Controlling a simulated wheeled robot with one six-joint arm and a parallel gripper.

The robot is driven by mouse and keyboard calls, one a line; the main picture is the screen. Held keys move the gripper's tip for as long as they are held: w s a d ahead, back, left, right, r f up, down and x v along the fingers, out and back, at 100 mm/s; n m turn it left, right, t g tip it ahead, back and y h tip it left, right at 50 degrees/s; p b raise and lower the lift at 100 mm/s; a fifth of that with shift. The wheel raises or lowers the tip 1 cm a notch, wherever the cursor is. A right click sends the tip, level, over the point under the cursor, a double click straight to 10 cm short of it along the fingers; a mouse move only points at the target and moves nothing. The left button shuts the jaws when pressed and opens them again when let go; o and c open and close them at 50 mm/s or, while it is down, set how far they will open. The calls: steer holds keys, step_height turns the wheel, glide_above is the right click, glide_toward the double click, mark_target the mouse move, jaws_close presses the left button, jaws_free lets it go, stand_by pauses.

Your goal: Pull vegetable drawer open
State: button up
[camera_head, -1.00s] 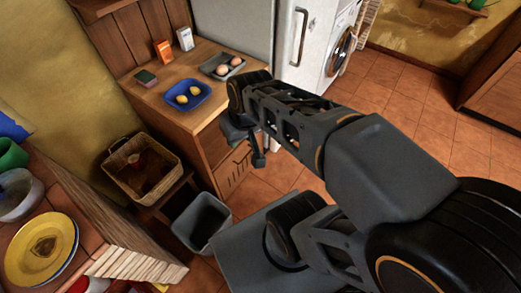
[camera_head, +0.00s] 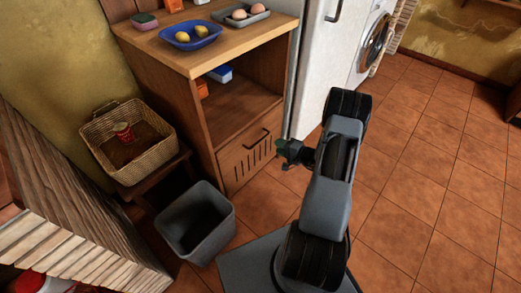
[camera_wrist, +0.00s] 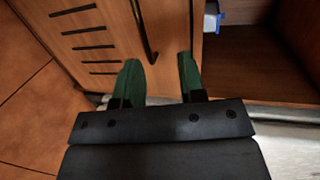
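The vegetable drawer (camera_head: 240,166) is the slotted wooden front at the bottom of the wooden cabinet. It looks flush with the cabinet. Its dark bar handle (camera_head: 258,139) is near the top of the front. My gripper (camera_head: 282,153) is to the right of the drawer front, at about handle height. In the wrist view my gripper (camera_wrist: 159,62) is open, with two green fingers apart and nothing held. There the handle (camera_wrist: 143,30) runs down the picture, its lower end lined up between the fingertips. I cannot tell the remaining depth gap. The slots (camera_wrist: 88,32) show left of it.
The cabinet's open shelf (camera_head: 240,110) is above the drawer. A blue tray (camera_head: 176,43) stands on top. A grey bin (camera_head: 199,225) and a wicker basket (camera_head: 105,158) are left of my arm. The white fridge (camera_head: 322,70) is beside the cabinet. Tiled floor is free at right.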

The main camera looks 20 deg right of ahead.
mark_target(261, 140)
steer(key=shift+m+t+h, duration=0.4)
steer(key=shift+m+h, duration=0.1)
steer(key=w+a+f+b, duration=0.1)
steer(key=w+f, duration=0.1)
steer(key=w, duration=0.2)
steer(key=w+a+f+b, duration=0.1)
steer(key=w+f+b, duration=0.1)
steer(key=w, duration=0.2)
steer(key=w+a+f+b, duration=0.1)
steer(key=w+f, duration=0.1)
steer(key=w, duration=0.2)
steer(key=shift+a+f, duration=0.15)
steer(key=shift+a, duration=0.2)
steer(key=shift+c, duration=0.4)
steer(key=shift+s, duration=0.1)
jaws_close()
